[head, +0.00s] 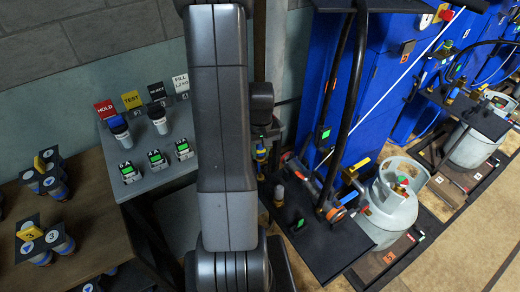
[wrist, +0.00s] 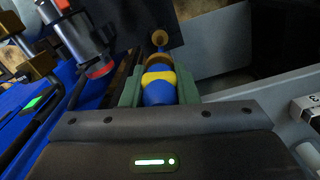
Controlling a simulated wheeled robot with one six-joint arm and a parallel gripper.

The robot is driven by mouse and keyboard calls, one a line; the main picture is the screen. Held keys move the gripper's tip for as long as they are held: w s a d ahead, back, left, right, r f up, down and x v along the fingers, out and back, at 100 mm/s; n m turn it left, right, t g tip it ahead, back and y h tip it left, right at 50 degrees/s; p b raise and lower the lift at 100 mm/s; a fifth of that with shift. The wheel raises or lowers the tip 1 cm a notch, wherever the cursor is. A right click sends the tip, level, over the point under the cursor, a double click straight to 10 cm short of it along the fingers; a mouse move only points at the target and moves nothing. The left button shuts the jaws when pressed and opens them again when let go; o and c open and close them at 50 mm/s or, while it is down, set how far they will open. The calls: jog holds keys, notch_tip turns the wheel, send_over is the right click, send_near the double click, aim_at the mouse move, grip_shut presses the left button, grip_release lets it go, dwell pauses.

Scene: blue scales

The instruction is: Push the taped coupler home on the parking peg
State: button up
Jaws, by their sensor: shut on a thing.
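The taped coupler (wrist: 158,95) is blue with a yellow band and a brass collar at its far end. In the wrist view it lies between the green jaws of my gripper (wrist: 159,82), which is shut on it. A brass peg tip (wrist: 160,38) shows just beyond the collar, in front of a dark plate (wrist: 128,22). I cannot tell how far the coupler sits on the peg. In the head view a small blue and yellow piece, likely the coupler (head: 260,153), shows beside my arm, which hides most of that spot.
Blue cabinets (head: 355,95) and a grey gas cylinder (head: 393,200) stand at the right, with a black hose and a dark shelf (head: 310,235) in front. At the left are a grey bench (head: 165,180) with small devices and label cards, and a brown table (head: 80,225).

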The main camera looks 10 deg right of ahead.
jog(key=shift+f, duration=0.15)
jog(key=b, duration=0.5)
send_over(260, 173)
jog(key=shift+f, duration=2.8)
jog(key=shift+f+b, duration=2)
jog(key=shift+f, duration=0.05)
jog(key=o, duration=1.1)
jog(key=shift+r, duration=0.1)
notch_tip(260, 173, up, 14)
jog(key=shift+f+p, duration=0.1)
jog(key=shift+p, duration=0.45)
jog(key=shift+f, duration=0.1)
